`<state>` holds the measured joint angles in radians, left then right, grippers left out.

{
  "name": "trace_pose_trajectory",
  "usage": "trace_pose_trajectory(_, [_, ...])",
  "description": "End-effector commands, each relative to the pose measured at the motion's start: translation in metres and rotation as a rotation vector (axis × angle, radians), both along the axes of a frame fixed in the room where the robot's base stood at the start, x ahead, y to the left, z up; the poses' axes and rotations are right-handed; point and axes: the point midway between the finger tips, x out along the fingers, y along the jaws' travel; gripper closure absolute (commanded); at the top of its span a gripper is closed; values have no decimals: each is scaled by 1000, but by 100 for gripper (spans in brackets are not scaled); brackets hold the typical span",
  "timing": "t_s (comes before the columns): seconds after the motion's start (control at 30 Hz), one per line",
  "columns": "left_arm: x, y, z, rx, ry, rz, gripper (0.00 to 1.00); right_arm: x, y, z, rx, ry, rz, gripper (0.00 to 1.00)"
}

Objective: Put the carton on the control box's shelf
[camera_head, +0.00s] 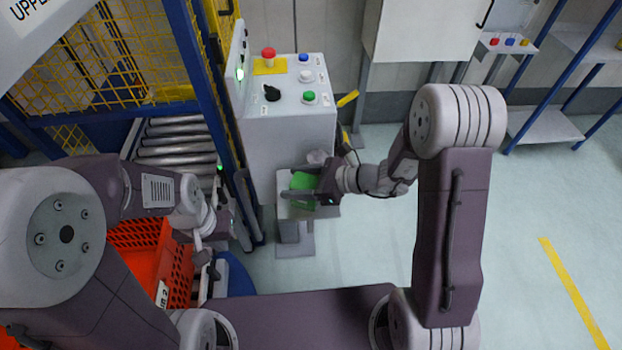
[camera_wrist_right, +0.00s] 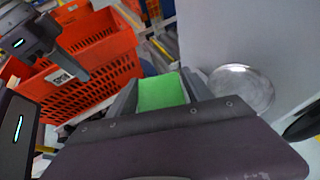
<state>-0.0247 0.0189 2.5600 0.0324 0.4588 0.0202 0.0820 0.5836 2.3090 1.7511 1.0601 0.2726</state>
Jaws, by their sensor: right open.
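The green carton (camera_head: 303,187) is at the small grey shelf (camera_head: 296,211) on the front of the control box (camera_head: 290,125). My right gripper (camera_head: 284,184) reaches in from the right, open, with its fingers on either side of the carton. In the right wrist view the carton (camera_wrist_right: 160,92) lies between the fingers; whether it rests fully on the shelf is hidden. My left gripper (camera_head: 208,262) hangs beside the orange tote, and its jaw opening is unclear.
An orange tote (camera_head: 150,262) stands at lower left, by a roller conveyor (camera_head: 180,145). A round silvery object (camera_wrist_right: 242,88) is beside the carton, close to the right gripper. A blue post and yellow mesh fence (camera_head: 75,65) stand left of the control box. Floor at right is clear.

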Motion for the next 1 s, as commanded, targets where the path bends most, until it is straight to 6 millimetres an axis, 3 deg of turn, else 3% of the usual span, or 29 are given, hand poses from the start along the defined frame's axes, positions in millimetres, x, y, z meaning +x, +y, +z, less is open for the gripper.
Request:
trace_pose_trajectory(0.4, [0, 0, 13, 0, 0, 0, 100, -25, -67, 36, 0, -2, -8, 41])
trace_pose_trajectory(0.6, [0, 0, 18, 0, 0, 0, 100, -36, -90, 48, 0, -1, -5, 41])
trace_pose_trajectory(0.87, [0, 0, 18, 0, 0, 0, 100, -41, -97, 50, -5, -1, 6, 41])
trace_pose_trajectory(0.93, [0, 0, 18, 0, 0, 0, 100, -56, -90, 44, -63, -10, 84, 41])
trace_pose_trajectory(1.0, [0, 0, 18, 0, 0, 0, 100, -89, -82, 28, -208, -45, 278, 41])
